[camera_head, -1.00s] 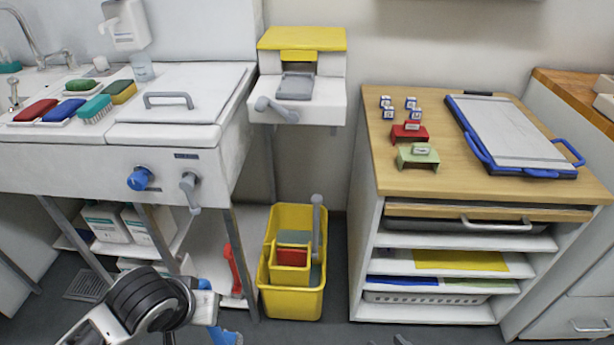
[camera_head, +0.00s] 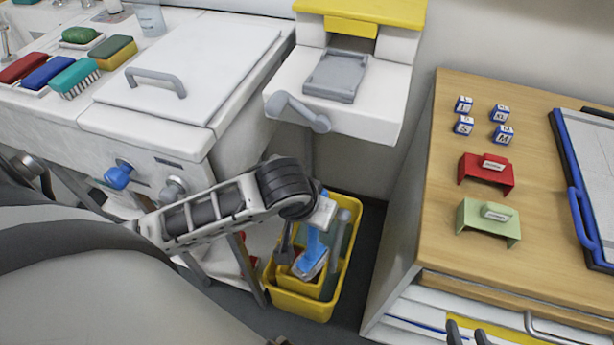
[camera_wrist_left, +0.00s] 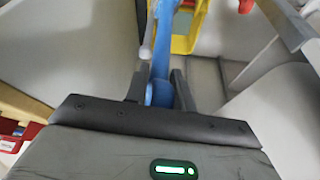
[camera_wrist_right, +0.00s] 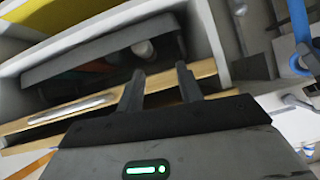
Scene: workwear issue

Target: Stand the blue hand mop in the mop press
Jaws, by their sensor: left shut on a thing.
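The blue hand mop (camera_head: 315,242) is in my left gripper (camera_head: 300,235), its lower end pointing down over the yellow mop press bucket (camera_head: 303,305). In the left wrist view the fingers (camera_wrist_left: 160,90) are shut on the blue handle (camera_wrist_left: 161,62), with the yellow bucket (camera_wrist_left: 183,43) beyond. I cannot tell whether the mop touches the press; my arm and the mop hide part of it. A grey lever (camera_head: 340,235) stands at its right. My right gripper (camera_head: 465,333) is low at the bottom edge; in the right wrist view (camera_wrist_right: 160,88) it is open and empty.
A white and yellow wall unit with a grey lever (camera_head: 300,112) hangs above the bucket. The sink counter (camera_head: 160,125) is on the left. The wooden-topped cabinet (camera_head: 450,240) is on the right; its drawer front (camera_wrist_right: 60,118) is close before my right gripper.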

